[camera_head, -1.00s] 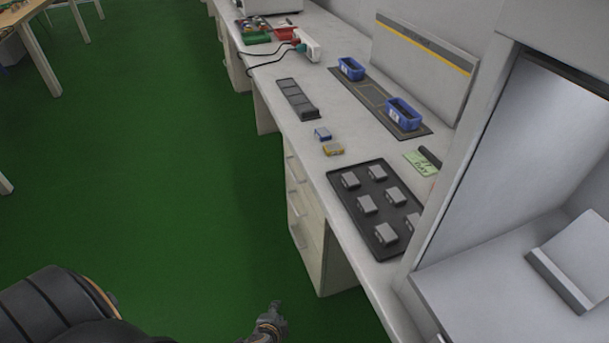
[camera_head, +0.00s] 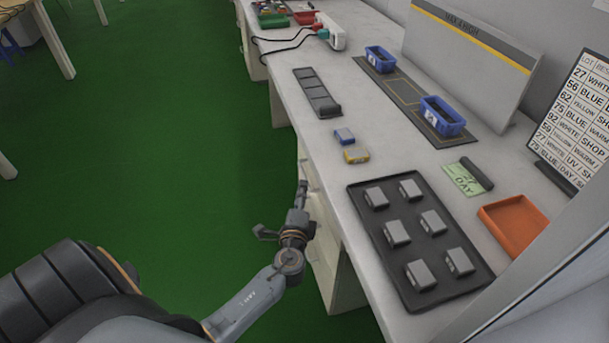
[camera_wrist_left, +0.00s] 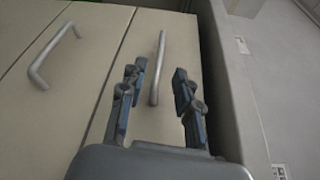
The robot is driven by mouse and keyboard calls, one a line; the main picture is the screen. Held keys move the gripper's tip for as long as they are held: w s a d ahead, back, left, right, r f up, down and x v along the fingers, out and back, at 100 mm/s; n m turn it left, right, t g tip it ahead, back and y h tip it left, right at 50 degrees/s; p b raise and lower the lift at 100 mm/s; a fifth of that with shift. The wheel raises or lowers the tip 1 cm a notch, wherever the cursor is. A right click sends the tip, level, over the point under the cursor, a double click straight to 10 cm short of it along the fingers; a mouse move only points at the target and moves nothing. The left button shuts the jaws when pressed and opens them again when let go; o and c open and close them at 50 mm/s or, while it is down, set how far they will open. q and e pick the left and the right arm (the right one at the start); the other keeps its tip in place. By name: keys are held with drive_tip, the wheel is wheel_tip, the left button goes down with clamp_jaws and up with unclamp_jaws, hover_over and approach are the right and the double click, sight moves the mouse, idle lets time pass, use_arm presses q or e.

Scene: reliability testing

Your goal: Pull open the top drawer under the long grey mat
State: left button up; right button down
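The long grey mat (camera_head: 398,90) lies at the back of the worktop with two blue bins on it. The beige drawer cabinet (camera_head: 343,284) stands under the worktop's front edge, partly hidden by my left arm. In the left wrist view, the top drawer front (camera_wrist_left: 184,40) is nearest the worktop side and has a bar handle (camera_wrist_left: 160,58). My left gripper (camera_head: 302,188) is at the drawer fronts, and its open fingers also show in the wrist view (camera_wrist_left: 159,82). The handle appears between them; contact is not visible. The drawer looks shut. My right gripper is out of view.
A second drawer handle (camera_wrist_left: 50,58) is left of the top one. The worktop (camera_head: 345,205) overhangs close by. On it are a black tray (camera_head: 364,217) with grey blocks, a dark strip (camera_head: 317,92) and an orange tray (camera_head: 514,226). Green floor is clear to the left.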

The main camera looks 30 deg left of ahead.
sight(304, 174)
use_arm(q)
drive_tip(key=x, duration=0.6)
drive_tip(key=shift+w+a+f, duration=0.1)
drive_tip(key=shift+w, duration=0.05)
drive_tip(key=shift+w+a, duration=0.25)
drive_tip(key=shift+w, duration=0.35)
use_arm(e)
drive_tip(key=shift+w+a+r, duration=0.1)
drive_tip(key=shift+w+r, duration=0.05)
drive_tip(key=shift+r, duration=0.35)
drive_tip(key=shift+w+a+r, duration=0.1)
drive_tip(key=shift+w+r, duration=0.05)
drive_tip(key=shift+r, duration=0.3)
use_arm(q)
clamp_jaws()
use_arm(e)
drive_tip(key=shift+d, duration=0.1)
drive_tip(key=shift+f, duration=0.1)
